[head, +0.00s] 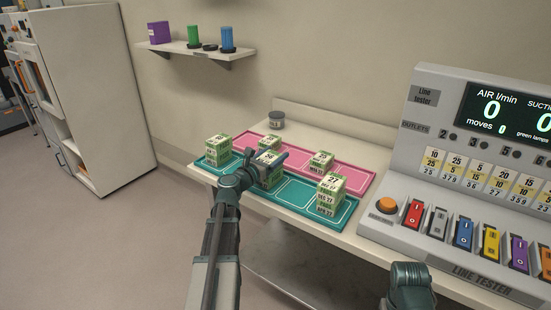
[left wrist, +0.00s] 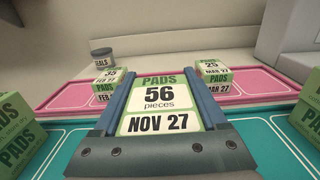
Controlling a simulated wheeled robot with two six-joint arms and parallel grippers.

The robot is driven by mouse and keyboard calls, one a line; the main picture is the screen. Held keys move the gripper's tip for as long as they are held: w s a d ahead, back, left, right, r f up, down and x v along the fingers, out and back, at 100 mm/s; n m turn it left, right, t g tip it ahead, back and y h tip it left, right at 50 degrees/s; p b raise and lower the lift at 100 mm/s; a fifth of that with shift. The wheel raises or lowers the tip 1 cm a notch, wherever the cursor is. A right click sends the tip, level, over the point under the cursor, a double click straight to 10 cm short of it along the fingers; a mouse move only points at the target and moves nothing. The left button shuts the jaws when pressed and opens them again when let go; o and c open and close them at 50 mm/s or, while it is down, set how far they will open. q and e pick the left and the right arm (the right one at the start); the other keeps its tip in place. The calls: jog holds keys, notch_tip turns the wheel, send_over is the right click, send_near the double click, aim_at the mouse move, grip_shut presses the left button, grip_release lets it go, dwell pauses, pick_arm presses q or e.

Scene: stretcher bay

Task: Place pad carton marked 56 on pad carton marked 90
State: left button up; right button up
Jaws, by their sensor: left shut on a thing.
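The pad carton marked 56 (left wrist: 158,98) is upright between the two fingers of my left gripper (left wrist: 160,115), which is shut on it. In the head view this gripper (head: 252,168) holds the carton (head: 269,172) over the middle of the teal tray (head: 291,191); I cannot tell if the carton touches the tray. Green and white cartons (head: 218,150) stand at the tray's left end, and others (head: 329,194) stand near its right end, with a top number that looks like 27. I cannot make out a 90 on any carton. My right gripper's fingers do not show.
A pink tray (head: 343,175) behind the teal one bears cartons marked 35 (left wrist: 108,82) and 25 (left wrist: 210,75). A grey round tin (head: 277,119) stands behind it. The line tester (head: 450,200) takes up the table's right side. A wall shelf (head: 185,48) hangs above.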

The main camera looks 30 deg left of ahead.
pick_arm(q)
jog(key=shift+f, duration=0.1)
jog(key=o, duration=1.5)
jog(key=s, duration=1.2)
jog(key=shift+a, duration=0.45)
